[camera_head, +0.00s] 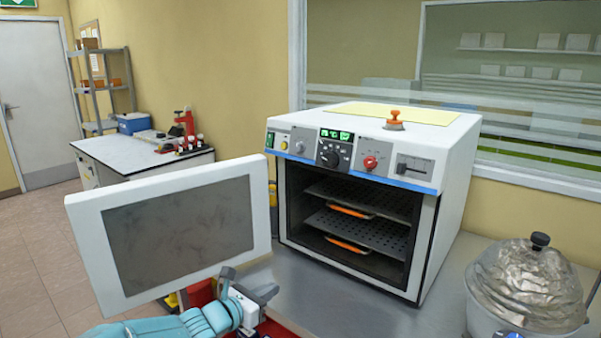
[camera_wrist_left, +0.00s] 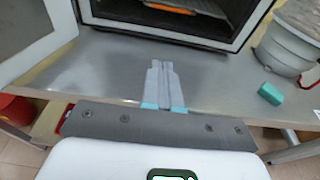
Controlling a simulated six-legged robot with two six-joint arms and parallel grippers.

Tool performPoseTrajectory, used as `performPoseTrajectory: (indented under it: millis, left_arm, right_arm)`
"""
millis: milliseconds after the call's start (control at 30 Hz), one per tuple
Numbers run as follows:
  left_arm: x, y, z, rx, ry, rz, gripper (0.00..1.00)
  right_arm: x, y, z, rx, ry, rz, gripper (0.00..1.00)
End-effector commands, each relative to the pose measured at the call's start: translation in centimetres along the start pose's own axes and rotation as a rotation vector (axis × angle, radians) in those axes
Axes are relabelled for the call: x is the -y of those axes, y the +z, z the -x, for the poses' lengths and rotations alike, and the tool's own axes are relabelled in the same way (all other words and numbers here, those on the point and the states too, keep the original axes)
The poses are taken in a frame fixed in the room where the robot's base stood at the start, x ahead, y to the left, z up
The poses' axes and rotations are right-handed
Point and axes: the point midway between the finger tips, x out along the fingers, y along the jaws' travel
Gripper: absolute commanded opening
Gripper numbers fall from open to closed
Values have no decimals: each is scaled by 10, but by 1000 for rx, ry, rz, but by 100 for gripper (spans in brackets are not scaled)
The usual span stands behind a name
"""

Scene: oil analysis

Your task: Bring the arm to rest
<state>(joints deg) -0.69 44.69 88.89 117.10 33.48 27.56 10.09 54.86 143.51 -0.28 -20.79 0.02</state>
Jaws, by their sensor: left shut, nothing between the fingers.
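My left gripper (camera_head: 258,290) is low in front of the oven, beside the lower right corner of the open door. In the left wrist view its two fingers (camera_wrist_left: 160,68) are together and empty, over the bare grey bench and pointing toward the oven. The teal left arm comes in from the bottom left. The white oven (camera_head: 455,190) stands on the bench with its door (camera_head: 180,235) swung open to the left. Inside are perforated shelves with orange-edged items (camera_head: 350,212). My right gripper is not in view.
A foil-covered pot (camera_head: 528,285) with a black knob stands on the bench at the right. The left wrist view shows a small teal block (camera_wrist_left: 270,93) near it. A red object (camera_wrist_left: 15,108) is at lower left. The bench (camera_head: 350,310) before the oven is clear.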

Motion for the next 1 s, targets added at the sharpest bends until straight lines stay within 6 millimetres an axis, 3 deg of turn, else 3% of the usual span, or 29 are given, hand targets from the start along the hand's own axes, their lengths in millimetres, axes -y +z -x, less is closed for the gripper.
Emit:
performPoseTrajectory:
  millis: [100,167,233,467,667,767,900,1000]
  left_arm:
    - [-1,0,-1,-1,1,0,0]
    - [-13,-18,4,-27,20,25,0]
    - [-8,-39,6,-64,5,43,0]
    - [25,-106,20,-219,-96,3,0]
    - [68,-182,53,-416,-246,-108,0]
    - [100,-233,88,-551,-380,-219,0]
    - [153,-307,165,-732,-671,-493,0]
    - [183,-344,226,-777,-921,-773,0]
  right_arm:
    - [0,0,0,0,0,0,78]
    - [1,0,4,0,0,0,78]
    - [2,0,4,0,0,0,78]
    - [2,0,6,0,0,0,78]
    - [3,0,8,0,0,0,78]
    - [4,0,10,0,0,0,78]
    - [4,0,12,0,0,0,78]
    - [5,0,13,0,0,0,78]
